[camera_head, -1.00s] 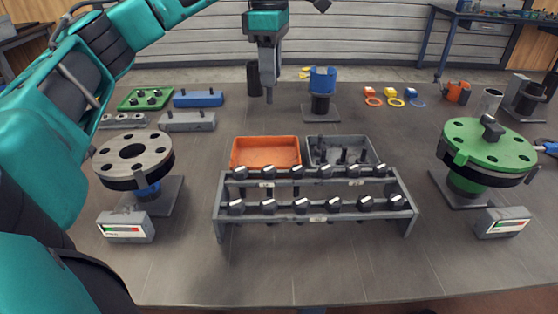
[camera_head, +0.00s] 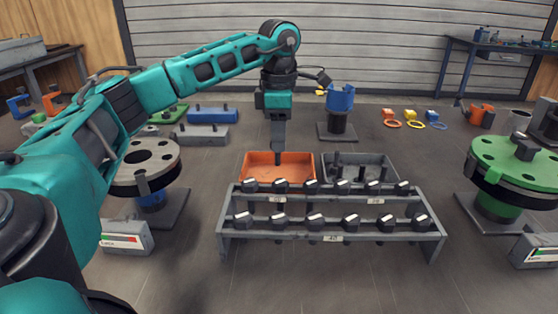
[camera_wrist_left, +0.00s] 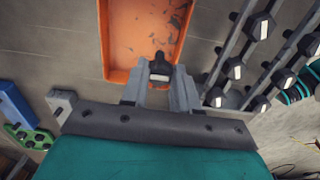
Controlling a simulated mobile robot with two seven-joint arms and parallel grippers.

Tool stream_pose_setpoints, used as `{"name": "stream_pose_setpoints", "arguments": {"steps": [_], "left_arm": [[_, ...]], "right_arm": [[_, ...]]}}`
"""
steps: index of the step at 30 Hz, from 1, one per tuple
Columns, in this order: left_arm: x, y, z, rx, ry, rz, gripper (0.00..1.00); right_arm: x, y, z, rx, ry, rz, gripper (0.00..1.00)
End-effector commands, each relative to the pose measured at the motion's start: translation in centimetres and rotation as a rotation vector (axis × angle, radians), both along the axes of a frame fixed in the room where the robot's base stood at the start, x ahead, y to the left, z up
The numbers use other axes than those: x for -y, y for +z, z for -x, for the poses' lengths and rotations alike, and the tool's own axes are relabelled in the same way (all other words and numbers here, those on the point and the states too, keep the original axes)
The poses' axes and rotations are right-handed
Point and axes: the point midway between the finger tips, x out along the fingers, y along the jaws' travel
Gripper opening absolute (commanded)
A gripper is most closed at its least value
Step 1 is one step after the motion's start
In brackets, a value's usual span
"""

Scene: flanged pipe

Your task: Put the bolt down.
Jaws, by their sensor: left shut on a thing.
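My left gripper (camera_head: 279,146) points straight down over the orange tray (camera_head: 301,171). It is shut on a dark bolt (camera_head: 279,158), which hangs upright from the fingertips. In the left wrist view, the bolt's head with a pale mark (camera_wrist_left: 160,68) sits between the two grey fingers. The orange tray (camera_wrist_left: 130,35) lies beneath it there and shows a scuffed, otherwise empty floor. Whether the bolt's lower end touches the tray floor I cannot tell. My right gripper is not in view.
A two-tier grey rack (camera_head: 330,238) with several bolts stands just in front of the tray. A grey bin (camera_head: 388,160) holding bolts is on its right. A grey flange (camera_head: 150,160) stands left, a green flange (camera_head: 512,168) right. A blue holder (camera_head: 340,98) stands behind.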

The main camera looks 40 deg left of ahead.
Motion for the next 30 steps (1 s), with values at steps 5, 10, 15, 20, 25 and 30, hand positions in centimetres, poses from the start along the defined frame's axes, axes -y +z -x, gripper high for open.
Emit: {"name": "stream_pose_setpoints", "arguments": {"steps": [5,10,15,20,25,30], "left_arm": [[0.0,-3.2,0.1,-0.005,0.0,-0.001,0.0],[0.0,-5.3,0.1,-0.003,0.0,0.0,0.0],[0.0,-5.5,0.0,0.0,0.0,0.0,0.0],[0.0,-5.5,0.0,-0.001,0.0,-0.001,0.0],[0.0,-5.8,0.0,-0.001,0.0,-0.001,0.35],[0.0,-5.8,0.0,-0.001,0.0,0.0,0.51]], "right_arm": [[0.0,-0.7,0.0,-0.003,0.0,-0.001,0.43],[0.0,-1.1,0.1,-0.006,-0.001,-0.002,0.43],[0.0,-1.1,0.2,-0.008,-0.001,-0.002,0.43],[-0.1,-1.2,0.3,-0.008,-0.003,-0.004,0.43],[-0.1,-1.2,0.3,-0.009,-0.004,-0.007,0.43],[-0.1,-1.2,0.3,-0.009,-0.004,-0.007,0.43]]}}
